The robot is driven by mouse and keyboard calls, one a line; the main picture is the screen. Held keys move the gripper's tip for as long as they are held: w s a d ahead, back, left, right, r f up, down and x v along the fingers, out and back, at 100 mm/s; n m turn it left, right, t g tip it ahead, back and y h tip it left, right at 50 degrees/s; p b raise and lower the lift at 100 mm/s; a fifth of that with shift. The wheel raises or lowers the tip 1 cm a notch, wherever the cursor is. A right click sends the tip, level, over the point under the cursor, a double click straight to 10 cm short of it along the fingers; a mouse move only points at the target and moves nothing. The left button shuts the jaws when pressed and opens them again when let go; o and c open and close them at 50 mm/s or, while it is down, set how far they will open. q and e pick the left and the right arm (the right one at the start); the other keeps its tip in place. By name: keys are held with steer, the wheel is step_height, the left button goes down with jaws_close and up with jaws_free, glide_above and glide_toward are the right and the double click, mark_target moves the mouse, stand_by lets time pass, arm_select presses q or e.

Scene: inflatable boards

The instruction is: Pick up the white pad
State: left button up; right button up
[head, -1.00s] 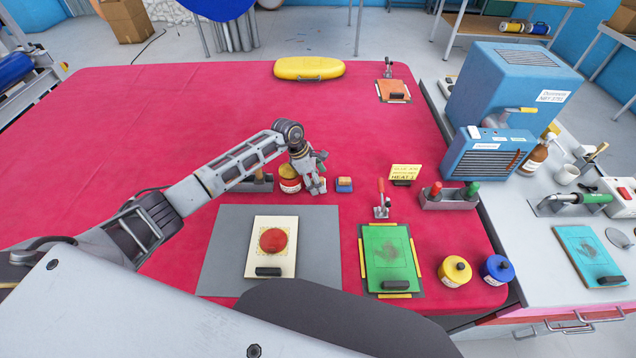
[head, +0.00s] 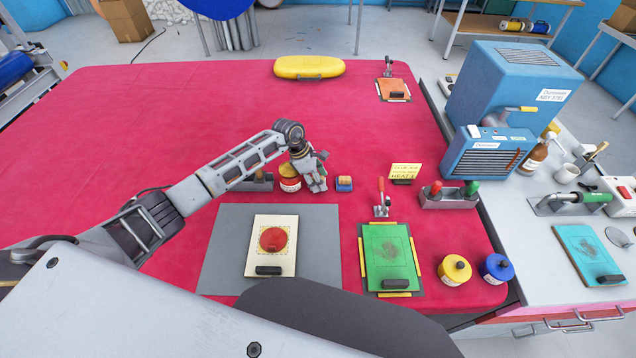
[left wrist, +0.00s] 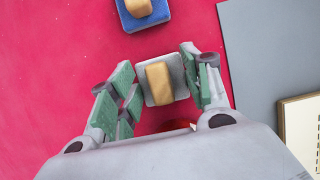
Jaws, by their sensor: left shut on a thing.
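The white pad (left wrist: 177,92) has a pale grey-white base and a tan wooden block on top. In the left wrist view it sits between the green-lined fingers of my left gripper (left wrist: 162,90), which is shut on it. In the head view my left gripper (head: 317,182) is low over the red table, just right of the red-and-yellow jar, and the pad cannot be made out behind the fingers. My right gripper is not in view.
A blue pad (head: 344,184) with a tan block stands close to the right of the gripper. A jar (head: 289,181) with a yellow lid stands close on its left. A grey mat (head: 215,250) with a cream board (head: 286,225) lies nearer me. The table's far left is clear.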

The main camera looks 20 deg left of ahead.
arm_select(q)
steer(key=shift+r, duration=0.1)
steer(key=shift+w+r, duration=0.1)
steer(key=shift+r, duration=0.4)
step_height(320, 180, up, 9)
steer(key=shift+f+b, duration=0.1)
steer(key=shift+b, duration=0.75)
steer(key=o, duration=0.5)
steer(key=c, duration=0.4)
steer(key=shift+s+a+r+p, duration=0.4)
steer(key=shift+a+r, duration=0.6)
steer(key=shift+a, duration=0.5)
steer(key=shift+s+a+r+p, duration=0.25)
steer(key=shift+s+a+r, duration=0.3)
steer(key=shift+a+r, duration=0.7)
steer(key=shift+s+a+r+p, duration=0.4)
steer(key=shift+a+r, duration=0.3)
steer(key=shift+a, duration=1.1)
steer(key=shift+c, duration=0.2)
